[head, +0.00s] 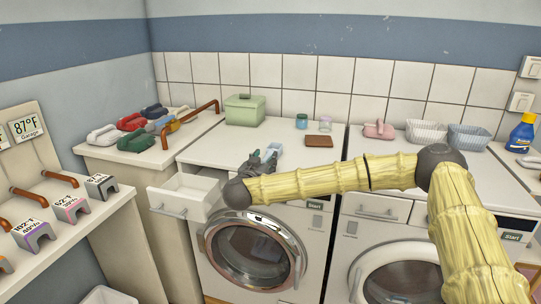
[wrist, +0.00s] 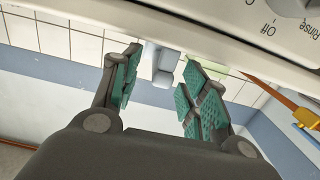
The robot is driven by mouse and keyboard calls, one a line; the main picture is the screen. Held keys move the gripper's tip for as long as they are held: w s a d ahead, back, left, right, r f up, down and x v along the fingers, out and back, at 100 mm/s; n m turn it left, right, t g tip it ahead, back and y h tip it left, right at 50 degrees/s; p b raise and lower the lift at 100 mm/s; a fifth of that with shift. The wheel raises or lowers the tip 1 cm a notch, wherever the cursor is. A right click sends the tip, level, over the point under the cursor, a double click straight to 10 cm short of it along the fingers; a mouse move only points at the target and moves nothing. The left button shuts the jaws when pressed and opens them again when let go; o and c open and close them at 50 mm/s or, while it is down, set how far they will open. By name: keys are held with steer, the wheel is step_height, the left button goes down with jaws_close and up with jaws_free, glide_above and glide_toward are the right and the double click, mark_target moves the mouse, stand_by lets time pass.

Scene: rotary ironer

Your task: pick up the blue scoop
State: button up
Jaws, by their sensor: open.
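The blue scoop (head: 273,148) is a small light-blue thing on top of the left washer, partly hidden behind my gripper (head: 261,160) in the head view. My gripper is at the front of the washer top, just in front of the scoop. In the wrist view, my gripper (wrist: 160,62) is open, with its green-padded fingers apart. A pale blue-grey piece (wrist: 165,60), which looks like the scoop, shows between and beyond the fingers. I cannot tell whether a finger touches it.
An open drawer (head: 190,192) juts out left of my gripper. A brown block (head: 319,141), a teal cup (head: 301,121), a lilac cup (head: 325,123) and a green box (head: 245,109) stand on the washer top. Several coloured irons (head: 133,121) sit on the left counter.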

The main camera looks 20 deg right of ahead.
mark_target(271, 151)
steer(key=shift+p+x, duration=0.4)
steer(key=shift+x, duration=1.95)
steer(key=shift+s, duration=0.1)
jaws_close()
